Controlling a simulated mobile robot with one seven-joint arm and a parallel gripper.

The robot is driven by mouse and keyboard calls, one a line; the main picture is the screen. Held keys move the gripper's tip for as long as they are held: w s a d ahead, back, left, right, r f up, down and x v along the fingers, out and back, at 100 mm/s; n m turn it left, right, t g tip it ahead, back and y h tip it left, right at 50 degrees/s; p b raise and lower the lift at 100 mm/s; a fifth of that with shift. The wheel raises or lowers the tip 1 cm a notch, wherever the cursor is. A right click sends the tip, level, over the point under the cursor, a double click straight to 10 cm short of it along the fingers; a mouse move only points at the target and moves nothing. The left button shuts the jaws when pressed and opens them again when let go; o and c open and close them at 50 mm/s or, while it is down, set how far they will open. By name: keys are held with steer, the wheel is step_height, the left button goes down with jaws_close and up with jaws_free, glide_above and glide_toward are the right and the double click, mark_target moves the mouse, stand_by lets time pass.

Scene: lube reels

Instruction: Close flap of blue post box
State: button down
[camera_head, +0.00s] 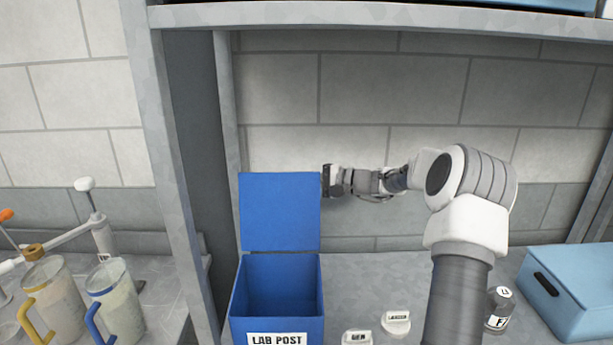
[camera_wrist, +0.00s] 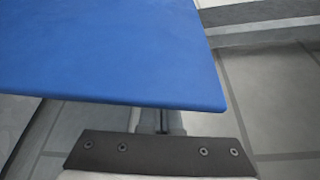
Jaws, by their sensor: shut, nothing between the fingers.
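The blue post box (camera_head: 276,330), labelled LAB POST, stands on the shelf at the lower middle of the head view. Its blue flap (camera_head: 280,212) stands upright at the back, so the box is open at the top. My gripper (camera_head: 326,181) is at the right edge of the flap, near its upper part, and is partly hidden there. In the wrist view the flap (camera_wrist: 110,50) fills the upper left, and my gripper (camera_wrist: 162,122) shows below its edge, shut and empty. I cannot tell whether it touches the flap.
A light blue case (camera_head: 570,285) is at the far right. A grey upright (camera_head: 180,170) stands left of the box. Jugs (camera_head: 115,300) stand beyond it. A shelf (camera_head: 400,18) runs overhead.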

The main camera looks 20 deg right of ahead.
steer(key=shift+s+a+r, duration=0.2)
steer(key=shift+s+r, duration=0.05)
steer(key=shift+s, duration=0.3)
steer(key=shift+s+a+r, duration=0.1)
steer(key=shift+s+a, duration=0.25)
steer(key=shift+s, duration=0.2)
steer(key=shift+s, duration=0.1)
